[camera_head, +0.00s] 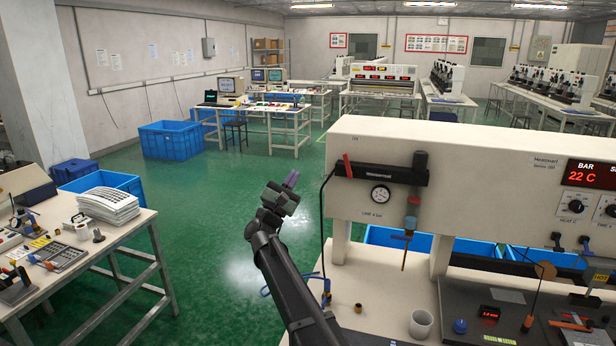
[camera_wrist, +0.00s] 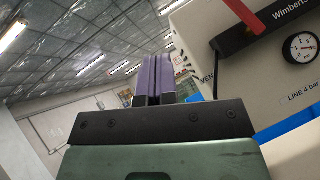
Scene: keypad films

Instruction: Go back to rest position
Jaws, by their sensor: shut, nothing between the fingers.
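My gripper (camera_head: 291,180) is raised in open air at the middle of the head view, to the left of the cream heat-press machine (camera_head: 500,190). Its purple fingers point up and away. In the wrist view the two purple fingers (camera_wrist: 160,78) lie close together, shut, with nothing between them. My gripper is apart from the machine and holds nothing.
The machine's pressure gauge (camera_head: 380,194) and black bar (camera_head: 380,172) face my arm's right side. A cluttered table (camera_head: 130,222) is at left. Green floor (camera_head: 215,225) around my gripper is clear.

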